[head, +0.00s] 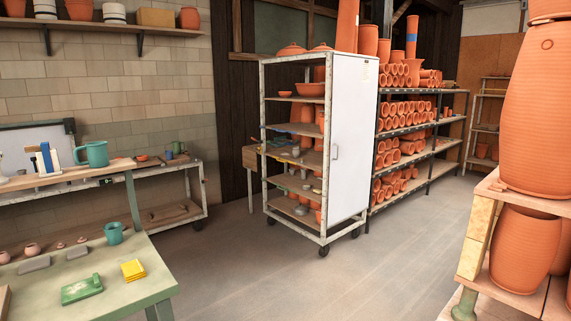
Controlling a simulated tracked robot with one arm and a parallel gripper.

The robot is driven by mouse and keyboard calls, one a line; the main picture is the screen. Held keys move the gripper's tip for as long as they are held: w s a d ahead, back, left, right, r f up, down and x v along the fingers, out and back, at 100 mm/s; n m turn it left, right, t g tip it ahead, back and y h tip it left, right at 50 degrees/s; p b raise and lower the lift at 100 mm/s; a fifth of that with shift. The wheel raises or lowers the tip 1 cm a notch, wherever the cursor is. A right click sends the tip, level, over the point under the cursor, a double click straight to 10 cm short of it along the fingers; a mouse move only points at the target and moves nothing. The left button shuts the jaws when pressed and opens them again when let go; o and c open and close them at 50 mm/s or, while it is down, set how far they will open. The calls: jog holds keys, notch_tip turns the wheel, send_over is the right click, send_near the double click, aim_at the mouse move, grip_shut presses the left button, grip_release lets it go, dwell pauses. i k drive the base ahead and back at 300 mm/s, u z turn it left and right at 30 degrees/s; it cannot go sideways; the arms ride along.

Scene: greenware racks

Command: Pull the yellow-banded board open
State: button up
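A wheeled white metal rack (322,226) stands in the middle, its left side open and a white door panel (348,140) with a small handle on its right side. Its shelves hold terracotta pots and bowls. On a middle shelf, a board edge (283,154) carries small yellow, green and blue marks. They are too small to tell whether one is a yellow band, so I cannot single out the yellow-banded board. My gripper is not in view.
A green-topped table (140,283) with a yellow block (133,270) and a green block (82,289) is at lower left. A shelf unit (484,297) with large terracotta jars is close at right. A black rack (420,156) of pots stands behind. The grey floor between is clear.

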aim_at(311, 147)
jog(key=i, duration=4.2)
jog(key=u, duration=0.05)
jog(key=i, duration=2.7)
jog(key=u, duration=0.15)
